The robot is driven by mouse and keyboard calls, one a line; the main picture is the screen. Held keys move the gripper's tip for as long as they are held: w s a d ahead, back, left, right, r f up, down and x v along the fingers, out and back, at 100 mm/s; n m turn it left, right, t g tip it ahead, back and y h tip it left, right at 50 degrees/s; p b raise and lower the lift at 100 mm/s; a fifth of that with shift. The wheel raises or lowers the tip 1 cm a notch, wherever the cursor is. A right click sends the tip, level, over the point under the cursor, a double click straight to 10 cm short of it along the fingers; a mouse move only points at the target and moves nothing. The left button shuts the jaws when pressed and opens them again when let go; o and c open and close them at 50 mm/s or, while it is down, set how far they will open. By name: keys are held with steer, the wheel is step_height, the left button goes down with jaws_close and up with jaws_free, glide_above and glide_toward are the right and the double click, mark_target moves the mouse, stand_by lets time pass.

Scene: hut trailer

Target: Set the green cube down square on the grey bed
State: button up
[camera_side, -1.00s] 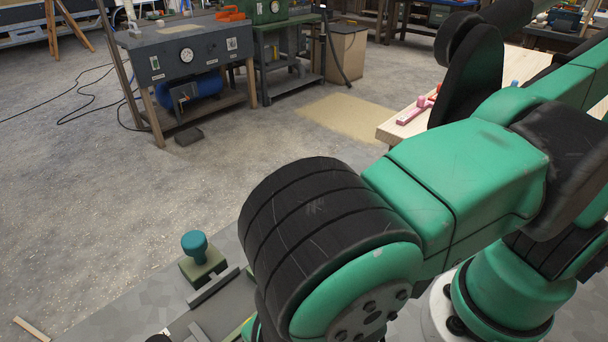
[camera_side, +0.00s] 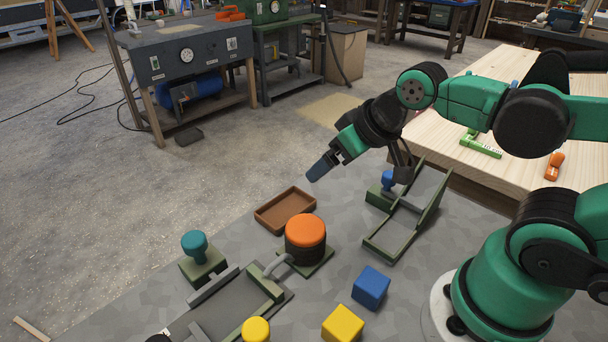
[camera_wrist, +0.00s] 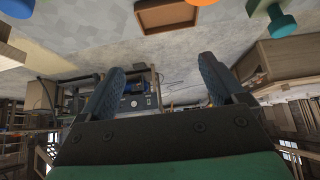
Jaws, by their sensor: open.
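I see no green cube in either view. A grey bed (camera_side: 228,306) with rails lies at the lower left of the side view, cut by the frame's bottom edge. A second green-framed piece with a grey floor (camera_side: 400,222) stands to the right; I cannot tell which is the task's bed. My gripper (camera_side: 320,168) hangs in the air beyond the brown tray and points down to the left. In the wrist view its two blue-grey fingers (camera_wrist: 160,82) are wide apart with nothing between them.
A blue cube (camera_side: 371,287) and a yellow cube (camera_side: 343,325) sit at the front. An orange-topped black drum (camera_side: 305,238) stands beside the brown tray (camera_side: 285,209). Teal (camera_side: 194,243) and blue (camera_side: 388,180) knobs stand up. A wooden table (camera_side: 460,110) is at right.

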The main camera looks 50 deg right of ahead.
steer(key=shift+a, duration=0.15)
steer(key=a+g, duration=0.1)
steer(key=a, duration=0.1)
steer(key=a+f+g+y, duration=0.1)
steer(key=a, duration=0.1)
steer(key=a+y, duration=0.1)
steer(key=a, duration=0.2)
steer(key=shift+s+a+f+g, duration=0.15)
steer(key=shift+s+g, duration=0.1)
steer(key=shift+g, duration=0.15)
steer(key=s+a+f+g, duration=0.2)
steer(key=s+a+g, duration=0.1)
steer(key=s+a, duration=0.1)
steer(key=s+a+f+g+h, duration=0.1)
steer(key=s+a+f+g, duration=0.1)
steer(key=s+a, duration=0.3)
steer(key=s+a+f+g, duration=0.2)
steer(key=s+a+g, duration=0.1)
steer(key=a, duration=0.4)
steer(key=shift+s+a+g+h, duration=0.25)
steer(key=shift+s+g+h, duration=0.15)
steer(key=shift+s, duration=0.5)
steer(key=shift+s+a+f, duration=0.1)
steer(key=shift+s+f, duration=0.1)
steer(key=shift+s, duration=0.05)
steer(key=shift+x, duration=2.6)
steer(key=shift+c, duration=0.2)
jaws_close()
